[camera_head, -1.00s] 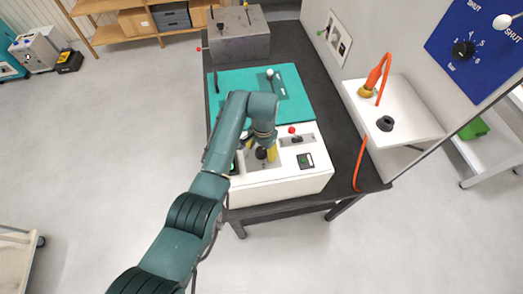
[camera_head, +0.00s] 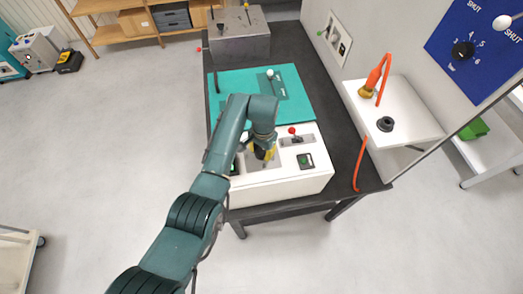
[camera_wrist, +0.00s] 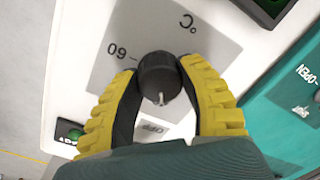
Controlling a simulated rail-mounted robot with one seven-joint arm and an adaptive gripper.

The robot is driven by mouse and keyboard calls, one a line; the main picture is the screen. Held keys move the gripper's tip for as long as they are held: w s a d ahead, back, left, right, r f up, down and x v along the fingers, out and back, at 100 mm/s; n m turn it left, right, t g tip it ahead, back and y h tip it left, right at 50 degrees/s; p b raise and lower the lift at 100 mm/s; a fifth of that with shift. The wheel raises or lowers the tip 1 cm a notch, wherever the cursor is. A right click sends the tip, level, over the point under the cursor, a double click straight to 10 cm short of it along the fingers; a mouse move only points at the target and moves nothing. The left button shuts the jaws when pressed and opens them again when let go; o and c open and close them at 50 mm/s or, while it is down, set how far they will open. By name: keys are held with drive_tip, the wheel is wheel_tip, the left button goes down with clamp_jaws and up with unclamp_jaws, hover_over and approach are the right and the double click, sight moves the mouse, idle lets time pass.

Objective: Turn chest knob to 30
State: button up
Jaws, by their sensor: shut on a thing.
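The black chest knob (camera_wrist: 158,72) sits on a grey dial plate (camera_wrist: 105,35) in the wrist view. A short pale pointer on it faces the bottom of the picture, near the OFF mark. A 60 mark and a °C mark are printed upside down on the plate; no 30 mark shows. My gripper (camera_wrist: 160,76) has its yellow fingers shut on the knob from both sides. In the head view my gripper (camera_head: 264,154) is low over the white front panel of the chest (camera_head: 285,185), and the knob is mostly hidden there.
A red-tipped lever (camera_head: 292,131) and a green button (camera_head: 305,160) are on the panel right of my gripper. The chest's teal top (camera_head: 235,83) lies behind. A white shelf (camera_head: 415,125) with an orange hose (camera_head: 375,73) is at the right.

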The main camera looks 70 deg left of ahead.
sight(263, 150)
drive_tip(key=n+p, duration=0.1)
drive_tip(key=n, duration=0.4)
drive_tip(key=shift+n+p, duration=0.3)
drive_tip(key=shift+n, duration=0.1)
drive_tip(key=n, duration=0.5)
drive_tip(key=shift+n, duration=0.4)
drive_tip(key=shift+f, duration=0.1)
drive_tip(key=o, duration=1.2)
wheel_tip(263, 150, up, 12)
drive_tip(key=shift+w, duration=0.2)
